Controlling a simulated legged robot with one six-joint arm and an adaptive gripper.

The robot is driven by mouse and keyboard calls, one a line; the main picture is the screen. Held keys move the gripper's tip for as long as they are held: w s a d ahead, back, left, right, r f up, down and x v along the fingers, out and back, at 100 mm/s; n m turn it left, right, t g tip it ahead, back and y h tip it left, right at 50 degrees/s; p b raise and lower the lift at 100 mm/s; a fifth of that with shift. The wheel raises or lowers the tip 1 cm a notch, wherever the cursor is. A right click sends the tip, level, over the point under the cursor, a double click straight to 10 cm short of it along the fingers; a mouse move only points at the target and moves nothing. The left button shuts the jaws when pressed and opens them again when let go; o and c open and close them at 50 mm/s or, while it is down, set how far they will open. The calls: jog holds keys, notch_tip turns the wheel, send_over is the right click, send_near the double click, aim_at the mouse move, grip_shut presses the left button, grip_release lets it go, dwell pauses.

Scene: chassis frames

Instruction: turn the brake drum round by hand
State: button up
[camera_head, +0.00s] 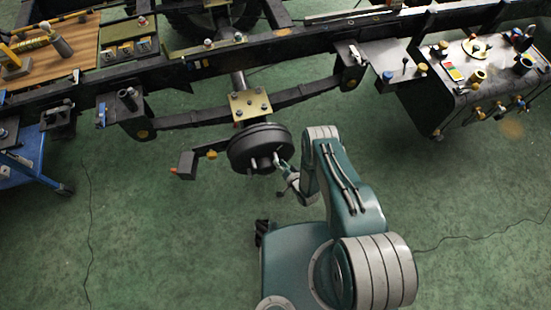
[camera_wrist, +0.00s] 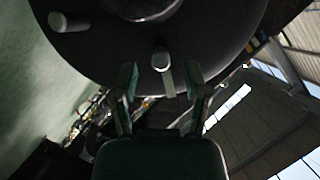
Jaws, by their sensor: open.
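The brake drum (camera_head: 258,143) is a dark round drum on the end of the axle below the chassis frame, with pale studs on its face. In the wrist view the drum (camera_wrist: 210,30) fills the top, with one stud (camera_wrist: 161,62) between my fingers and another stud (camera_wrist: 70,22) to the left. My gripper (camera_head: 283,168) is at the lower right of the drum's face. In the wrist view my gripper (camera_wrist: 163,80) is open, its fingers one on each side of the stud, with gaps showing. Whether a fingertip touches the drum I cannot tell.
The long chassis rail (camera_head: 310,43) crosses above the drum, with a leaf spring (camera_head: 305,92) below it. A small dark block (camera_head: 187,164) sticks out left of the drum. A tank (camera_head: 480,85) with fittings is at right, a blue cart (camera_head: 25,165) at left. Green floor is open in front.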

aim_at(263, 158)
jog(key=shift+x, duration=1.8)
grip_shut()
jog(key=shift+w+d+f+m+y, duration=0.15)
jog(key=shift+d+f+m+y, duration=0.15)
jog(key=shift+d+m, duration=0.15)
grip_release()
